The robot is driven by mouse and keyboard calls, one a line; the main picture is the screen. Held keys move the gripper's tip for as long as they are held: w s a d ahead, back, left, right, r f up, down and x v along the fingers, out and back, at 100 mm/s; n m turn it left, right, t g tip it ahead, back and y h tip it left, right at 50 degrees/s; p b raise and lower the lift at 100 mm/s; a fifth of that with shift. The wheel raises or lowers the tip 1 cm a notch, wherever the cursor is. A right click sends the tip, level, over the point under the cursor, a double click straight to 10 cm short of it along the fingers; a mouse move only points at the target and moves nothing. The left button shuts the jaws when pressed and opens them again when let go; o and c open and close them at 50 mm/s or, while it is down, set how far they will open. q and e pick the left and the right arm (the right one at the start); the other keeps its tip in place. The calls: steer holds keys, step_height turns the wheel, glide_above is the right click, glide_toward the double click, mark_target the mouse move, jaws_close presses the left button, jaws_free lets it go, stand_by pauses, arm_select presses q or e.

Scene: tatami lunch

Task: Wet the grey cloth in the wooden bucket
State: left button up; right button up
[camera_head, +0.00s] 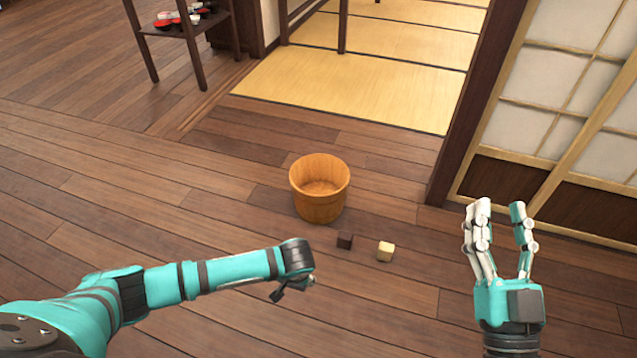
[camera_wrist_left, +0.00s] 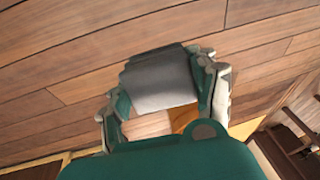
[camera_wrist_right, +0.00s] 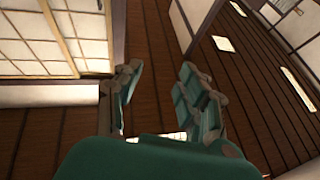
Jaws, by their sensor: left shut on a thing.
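The wooden bucket (camera_head: 319,207) stands upright on the floor in the middle of the head view, and I see down into it. A wooden-coloured patch behind the fingers in the left wrist view (camera_wrist_left: 183,117) looks like part of it. My left gripper (camera_head: 294,289) is in front of the bucket and to its left in the head view, mostly hidden behind its own wrist. In the left wrist view it is shut on the grey cloth (camera_wrist_left: 160,83), a folded piece between the fingers. My right gripper (camera_head: 500,222) is open and empty, fingers up, right of the bucket.
A dark cube (camera_head: 345,240) and a pale cube (camera_head: 386,251) lie on the floor near the bucket. A shoji panel (camera_head: 560,100) and its post stand at right. Tatami (camera_head: 340,90) lies behind. A dark shelf (camera_head: 185,28) with dishes stands back left. Floor left of the bucket is clear.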

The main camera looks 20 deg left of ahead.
arm_select(q)
steer(key=shift+f+b, duration=0.4)
steer(key=shift+f, duration=0.55)
steer(key=shift+f+b, duration=0.4)
steer(key=shift+f, duration=0.5)
arm_select(e)
steer(key=s+r+t+y, duration=0.1)
steer(key=s+r+t, duration=0.3)
steer(key=r, duration=0.1)
steer(key=shift+s+d+r+t+y, duration=0.2)
steer(key=shift+s+r+t+y, duration=0.1)
steer(key=shift+y, duration=0.1)
arm_select(q)
steer(key=shift+r, duration=0.1)
